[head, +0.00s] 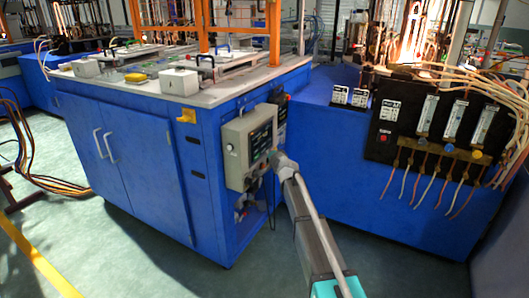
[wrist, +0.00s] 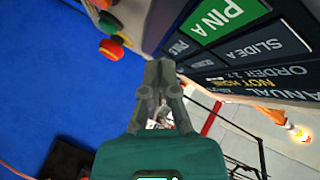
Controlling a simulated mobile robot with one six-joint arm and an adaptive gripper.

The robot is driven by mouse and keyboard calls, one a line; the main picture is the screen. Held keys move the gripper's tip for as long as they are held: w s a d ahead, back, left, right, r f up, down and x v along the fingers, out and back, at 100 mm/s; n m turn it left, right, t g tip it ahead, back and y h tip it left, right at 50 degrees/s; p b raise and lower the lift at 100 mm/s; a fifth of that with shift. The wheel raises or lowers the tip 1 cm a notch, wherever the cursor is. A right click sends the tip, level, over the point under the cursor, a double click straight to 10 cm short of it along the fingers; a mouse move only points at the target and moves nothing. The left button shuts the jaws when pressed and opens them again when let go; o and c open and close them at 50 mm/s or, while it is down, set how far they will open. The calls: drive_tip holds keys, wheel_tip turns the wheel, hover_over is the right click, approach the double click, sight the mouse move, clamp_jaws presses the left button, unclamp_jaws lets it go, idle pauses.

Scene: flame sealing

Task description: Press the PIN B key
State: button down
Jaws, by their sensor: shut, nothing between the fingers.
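The control panel (head: 235,150) is a light grey box on the side of the blue cabinet, with a dark screen. In the wrist view, its tilted screen shows a green PIN A key (wrist: 222,18) and a dark SLIDE A key (wrist: 262,48). A small dark key (wrist: 178,47) left of them has a label that seems to read PIN B, but it is too small to be sure. My gripper (wrist: 160,66) is shut and empty, its fingertips just below the screen's left part in that picture. In the head view, my gripper (head: 274,157) is at the panel's right side and hides part of it.
A red and yellow knob (wrist: 112,46) sits left of the panel in the wrist view. The blue cabinet (head: 120,150) carries the panel. A blue bench (head: 330,135) with a black flowmeter board (head: 400,140) and hoses stands right. Open floor (head: 110,235) lies in front.

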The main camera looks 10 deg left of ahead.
drive_tip(key=shift+s+d, duration=0.3)
drive_tip(key=shift+d, duration=0.5)
drive_tip(key=shift+s+d, duration=0.25)
drive_tip(key=shift+d, duration=0.5)
drive_tip(key=shift+s+d, duration=0.3)
drive_tip(key=shift+d, duration=0.5)
drive_tip(key=s+d+f+n+g+h, duration=0.2)
drive_tip(key=s+d+f+g, duration=0.3)
drive_tip(key=s+d, duration=0.65)
drive_tip(key=s+d+f+n+g+h, duration=0.2)
drive_tip(key=s+d+f+g+h, duration=0.25)
drive_tip(key=s, duration=1.15)
drive_tip(key=s+d+f+n+g, duration=0.2)
drive_tip(key=s+d+f+g, duration=0.25)
drive_tip(key=s+d, duration=0.7)
wheel_tip(320, 180, up, 33)
drive_tip(key=s+a+p, duration=0.1)
drive_tip(key=p, duration=3.2)
drive_tip(key=shift+s+a+r+p, duration=0.15)
drive_tip(key=shift+a+p, duration=0.1)
drive_tip(key=shift+p, duration=0.05)
